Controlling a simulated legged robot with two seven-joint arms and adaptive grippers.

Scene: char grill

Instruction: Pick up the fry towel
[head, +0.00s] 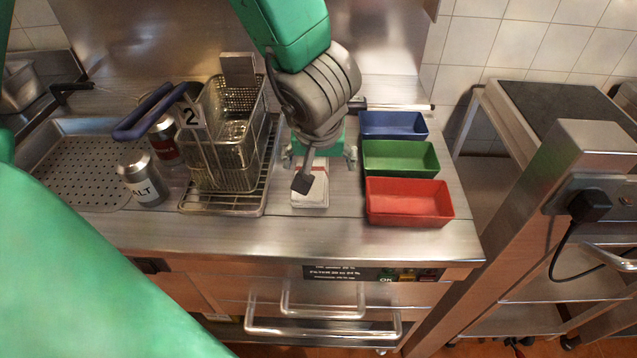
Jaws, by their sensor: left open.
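The fry towel (312,198) is a small white folded cloth with a reddish mark, lying on the steel counter between the wire rack and the colored bins. My left gripper (320,160) is above the towel, at its far end, with its fingers spread to either side. It is open and holds nothing. A dark part of the gripper covers some of the towel, so I cannot tell whether they touch. My right gripper is out of view.
The fry basket (222,150) stands on a wire rack (225,208) left of the towel. A salt shaker (143,180) stands farther left. Blue (393,125), green (400,157) and red (408,202) bins stand close on the right. Bare counter lies in front.

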